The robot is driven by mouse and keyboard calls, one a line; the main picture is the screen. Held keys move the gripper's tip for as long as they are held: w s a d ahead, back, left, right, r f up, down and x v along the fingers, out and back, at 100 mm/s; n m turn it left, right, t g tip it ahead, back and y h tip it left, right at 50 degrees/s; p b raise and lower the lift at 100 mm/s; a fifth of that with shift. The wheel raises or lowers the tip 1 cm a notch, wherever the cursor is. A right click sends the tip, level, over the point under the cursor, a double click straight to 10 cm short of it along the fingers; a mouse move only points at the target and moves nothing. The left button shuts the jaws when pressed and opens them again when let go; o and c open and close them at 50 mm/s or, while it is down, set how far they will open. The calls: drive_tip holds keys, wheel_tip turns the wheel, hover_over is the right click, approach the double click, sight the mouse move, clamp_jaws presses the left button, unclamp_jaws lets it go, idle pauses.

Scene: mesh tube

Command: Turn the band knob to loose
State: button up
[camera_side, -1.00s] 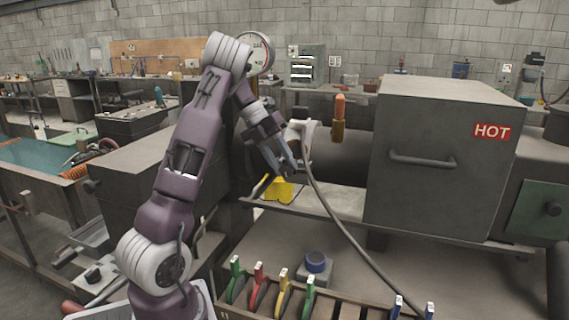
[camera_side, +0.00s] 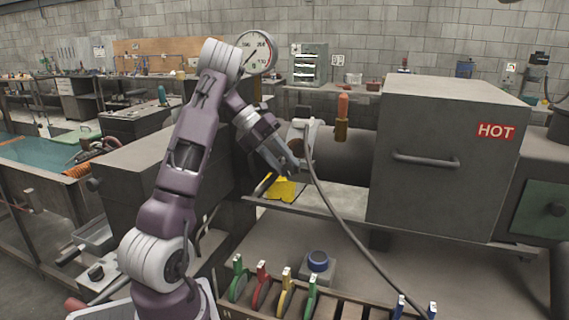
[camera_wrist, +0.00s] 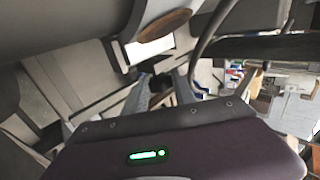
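My gripper (camera_side: 292,166) is beside a white bracket-like part (camera_side: 309,126) at the end of the grey cylinder (camera_side: 342,158). No knob markings can be read, and I cannot tell for certain which part is the band knob.
A grey cable (camera_side: 345,230) hangs from the white part down past the shelf. A yellow cloth-like item (camera_side: 283,188) lies below my gripper. The grey HOT box (camera_side: 440,160) stands to the right.

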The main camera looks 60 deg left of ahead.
drive_tip(key=o, duration=0.4)
drive_tip(key=shift+o, duration=0.2)
